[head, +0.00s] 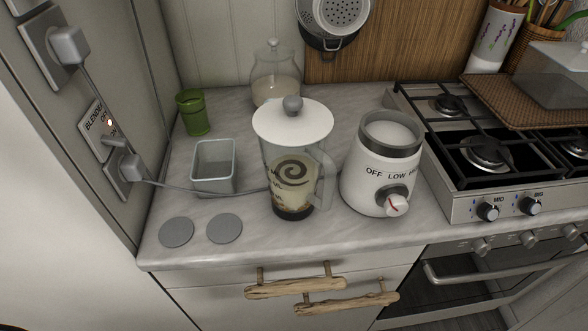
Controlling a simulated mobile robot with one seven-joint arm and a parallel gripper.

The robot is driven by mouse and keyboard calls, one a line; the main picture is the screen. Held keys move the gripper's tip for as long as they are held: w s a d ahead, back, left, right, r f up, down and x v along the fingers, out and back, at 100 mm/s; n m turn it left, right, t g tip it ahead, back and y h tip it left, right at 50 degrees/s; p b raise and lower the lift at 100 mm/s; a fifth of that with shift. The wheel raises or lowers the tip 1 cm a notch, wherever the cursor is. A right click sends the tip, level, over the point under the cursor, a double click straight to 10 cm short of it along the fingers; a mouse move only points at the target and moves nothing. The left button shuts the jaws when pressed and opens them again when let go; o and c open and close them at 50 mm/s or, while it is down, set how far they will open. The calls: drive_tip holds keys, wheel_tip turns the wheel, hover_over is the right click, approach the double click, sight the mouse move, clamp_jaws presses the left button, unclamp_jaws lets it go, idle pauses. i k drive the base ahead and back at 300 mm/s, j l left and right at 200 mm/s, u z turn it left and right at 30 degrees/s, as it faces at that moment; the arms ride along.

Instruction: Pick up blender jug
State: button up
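The blender jug (291,175) stands upright on the grey marbled counter in the head view. It is clear, with a white round lid (292,126), a grey knob on top, a swirl mark and a dark bottom. Its clear handle (325,180) is on its right side. The white blender base (380,170) with a dial and a grey ring on top stands just to the right, apart from the jug's body. My gripper is not in view.
A small square glass container (214,168), a green cup (193,113) and two grey discs (224,228) are left of the jug. A glass jar (274,78) stands behind it. A power cable (200,190) crosses the counter. The gas stove (485,155) is at right.

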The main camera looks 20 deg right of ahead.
sight(293, 174)
drive_tip(key=k+j+z, duration=0.1)
drive_tip(key=z, duration=0.25)
drive_tip(key=k+z, duration=0.2)
drive_tip(key=z, duration=0.15)
drive_tip(key=k+z, duration=0.2)
drive_tip(key=z, duration=0.15)
